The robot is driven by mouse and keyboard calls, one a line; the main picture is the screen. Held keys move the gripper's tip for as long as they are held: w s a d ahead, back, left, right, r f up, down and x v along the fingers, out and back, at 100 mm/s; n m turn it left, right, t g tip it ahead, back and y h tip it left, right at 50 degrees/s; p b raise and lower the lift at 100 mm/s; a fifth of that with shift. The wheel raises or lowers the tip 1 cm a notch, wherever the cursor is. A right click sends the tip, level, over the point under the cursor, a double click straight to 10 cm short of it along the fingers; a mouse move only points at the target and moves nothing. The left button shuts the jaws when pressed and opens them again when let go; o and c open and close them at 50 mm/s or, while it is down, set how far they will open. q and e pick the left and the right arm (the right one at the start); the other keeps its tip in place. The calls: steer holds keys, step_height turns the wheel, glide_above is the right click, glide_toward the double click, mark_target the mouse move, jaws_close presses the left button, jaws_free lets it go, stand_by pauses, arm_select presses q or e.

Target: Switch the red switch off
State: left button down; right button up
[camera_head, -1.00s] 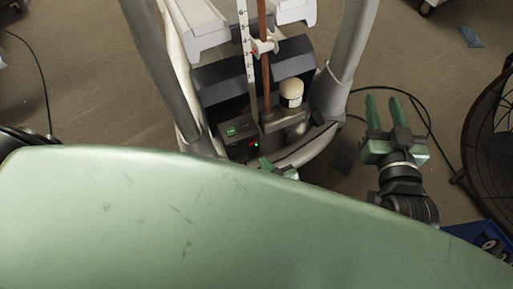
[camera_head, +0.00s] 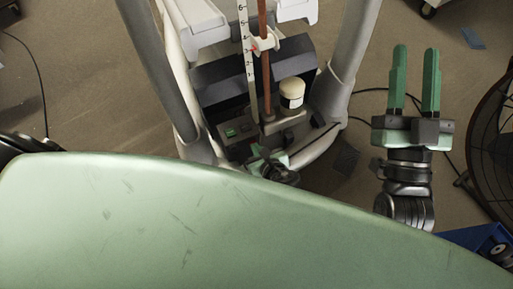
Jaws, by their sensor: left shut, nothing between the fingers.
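A black control box with a small green display (camera_head: 231,131) sits low on the elliptical machine. In the earlier frame a small red switch shows on this box; now my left gripper (camera_head: 256,154) is over that spot and I cannot make the switch out clearly. My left gripper is shut and empty at the front right of the box, its green fingers pointing up at it. I cannot tell whether they touch. My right gripper (camera_head: 414,78) is open and empty over the floor at the right, fingers pointing away.
My own green body cover fills the front of the view. Grey machine posts (camera_head: 163,75) stand on both sides of the box. A white-topped cylinder (camera_head: 291,93) and an upright ruler scale (camera_head: 247,50) are behind it. A black fan (camera_head: 491,135) stands at the right edge.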

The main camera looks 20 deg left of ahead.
arm_select(q)
steer(key=p, duration=0.3)
steer(key=shift+w+a+g+h, duration=0.25)
steer(key=shift+w+g+h, duration=0.05)
arm_select(e)
step_height(320, 180, down, 13)
steer(key=w+d+g+h, duration=0.1)
steer(key=g+h, duration=0.1)
steer(key=g, duration=0.5)
steer(key=shift+d+g+h, duration=0.3)
arm_select(q)
steer(key=shift+r, duration=0.1)
steer(key=shift+r+p, duration=0.65)
steer(key=shift+p, duration=0.35)
steer(key=shift+r, duration=0.15)
arm_select(e)
steer(key=s+d+f+g+h, duration=0.2)
steer(key=s+f+g, duration=0.4)
steer(key=f, duration=0.3)
steer(key=shift+s+d+f+m+g, duration=0.3)
steer(key=shift+s+d+m+g, duration=0.1)
steer(key=shift+s+d, duration=0.35)
arm_select(q)
steer(key=shift+p, duration=0.3)
arm_select(e)
steer(key=shift+a, duration=0.1)
